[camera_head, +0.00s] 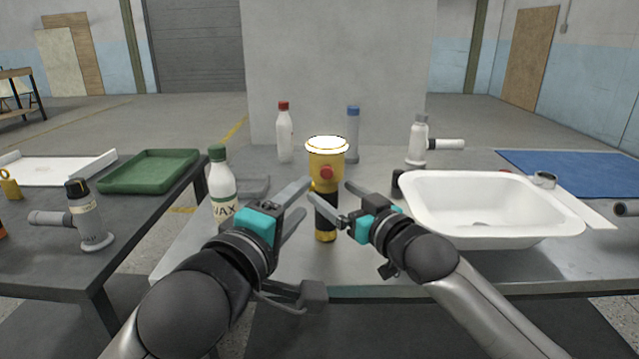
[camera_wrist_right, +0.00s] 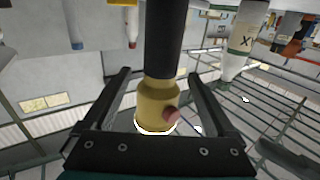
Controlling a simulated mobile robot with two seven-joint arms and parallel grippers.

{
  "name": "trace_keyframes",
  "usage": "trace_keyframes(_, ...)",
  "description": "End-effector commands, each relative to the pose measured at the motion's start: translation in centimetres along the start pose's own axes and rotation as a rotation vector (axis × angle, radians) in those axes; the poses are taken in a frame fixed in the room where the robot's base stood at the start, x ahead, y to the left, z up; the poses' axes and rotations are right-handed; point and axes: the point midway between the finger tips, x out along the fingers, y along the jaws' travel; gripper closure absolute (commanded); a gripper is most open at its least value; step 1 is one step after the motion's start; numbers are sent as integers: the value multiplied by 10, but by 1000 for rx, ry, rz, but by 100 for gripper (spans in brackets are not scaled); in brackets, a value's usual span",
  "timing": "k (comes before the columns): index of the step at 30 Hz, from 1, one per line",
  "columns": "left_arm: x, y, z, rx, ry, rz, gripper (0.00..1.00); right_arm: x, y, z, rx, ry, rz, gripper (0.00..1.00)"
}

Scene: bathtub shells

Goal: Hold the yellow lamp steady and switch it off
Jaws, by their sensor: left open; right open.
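The yellow lamp (camera_head: 326,161) stands upright on the grey table, with a glowing white top, a red button (camera_head: 327,173) on its head, a black grip and a yellow foot. My left gripper (camera_head: 307,198) is open just left of the lamp at grip height, angled toward it. My right gripper (camera_head: 344,203) is open just right of the lamp. The right wrist view appears upside down; there the yellow lamp head (camera_wrist_right: 158,101) and red button (camera_wrist_right: 171,115) show between the two open fingers. I cannot tell whether any finger touches the lamp.
A wax bottle (camera_head: 222,185) stands left, near my left arm. A white basin (camera_head: 480,200) sits close right of my right gripper. White (camera_head: 284,135) and grey (camera_head: 352,135) bottles stand behind the lamp. A green tray (camera_head: 148,171) lies on the left table.

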Motion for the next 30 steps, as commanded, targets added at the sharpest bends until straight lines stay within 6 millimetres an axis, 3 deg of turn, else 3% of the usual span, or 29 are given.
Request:
trace_keyframes(6, 0, 0, 0, 0, 0, 0, 50, 31, -1, -1, -1, 1, -1, 9)
trace_keyframes(13, 0, 0, 0, 0, 0, 0, 50, 53, -1, -1, -1, 1, -1, 9)
trace_keyframes(28, 0, 0, 0, 0, 0, 0, 50, 63, -1, 0, -1, 1, -1, 9)
trace_keyframes(30, 0, 0, 0, 0, 0, 0, 50, 63, -1, 0, -1, 1, -1, 15)
